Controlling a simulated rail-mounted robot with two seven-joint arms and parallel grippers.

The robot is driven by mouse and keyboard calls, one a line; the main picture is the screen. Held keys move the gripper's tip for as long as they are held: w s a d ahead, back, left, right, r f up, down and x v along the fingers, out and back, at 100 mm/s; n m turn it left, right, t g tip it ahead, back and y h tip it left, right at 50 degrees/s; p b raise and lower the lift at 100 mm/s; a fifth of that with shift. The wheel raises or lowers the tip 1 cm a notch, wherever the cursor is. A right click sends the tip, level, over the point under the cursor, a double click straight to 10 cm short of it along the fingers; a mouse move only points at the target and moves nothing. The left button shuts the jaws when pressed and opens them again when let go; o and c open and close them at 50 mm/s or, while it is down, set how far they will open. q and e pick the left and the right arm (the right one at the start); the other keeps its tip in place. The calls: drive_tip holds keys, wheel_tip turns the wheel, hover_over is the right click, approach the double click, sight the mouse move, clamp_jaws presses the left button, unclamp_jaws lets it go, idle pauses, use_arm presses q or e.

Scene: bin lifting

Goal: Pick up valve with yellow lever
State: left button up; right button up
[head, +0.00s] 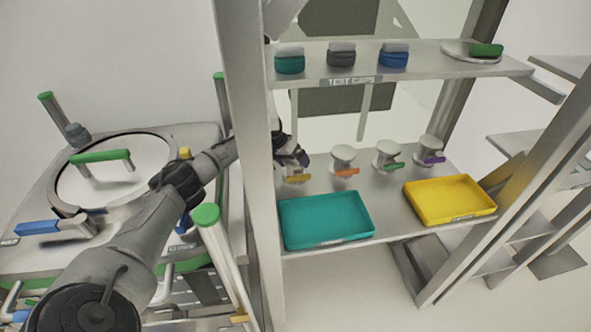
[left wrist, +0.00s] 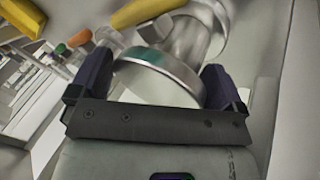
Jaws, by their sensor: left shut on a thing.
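The valve with the yellow lever (head: 298,178) is at the left end of the middle shelf in the head view, mostly hidden by my left gripper (head: 293,157). In the left wrist view the fingers of my left gripper (left wrist: 157,70) are on both sides of the valve's round silver body (left wrist: 165,85), shut on it. Its yellow lever (left wrist: 146,11) points away at the top of that view. I cannot tell whether the valve still touches the shelf. My right gripper is not in view.
Valves with orange (head: 346,172), green (head: 393,167) and purple (head: 433,160) levers stand to the right on the same shelf. A teal tray (head: 326,241) and a yellow tray (head: 450,216) lie in front. A shelf post (head: 247,120) stands close beside my left forearm.

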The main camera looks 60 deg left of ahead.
use_arm(q)
drive_tip(key=shift+r, duration=0.1)
drive_tip(key=shift+c, duration=0.4)
drive_tip(key=shift+r, duration=0.2)
wheel_tip(320, 180, up, 12)
drive_tip(key=p, duration=0.2)
drive_tip(key=s+a, duration=0.4)
drive_tip(key=s, duration=0.3)
drive_tip(key=s+a, duration=0.4)
drive_tip(key=s, duration=0.4)
drive_tip(key=shift+a+f, duration=0.25)
drive_tip(key=shift+a, duration=0.1)
drive_tip(key=shift+s+a, duration=0.1)
drive_tip(key=shift+s, duration=0.15)
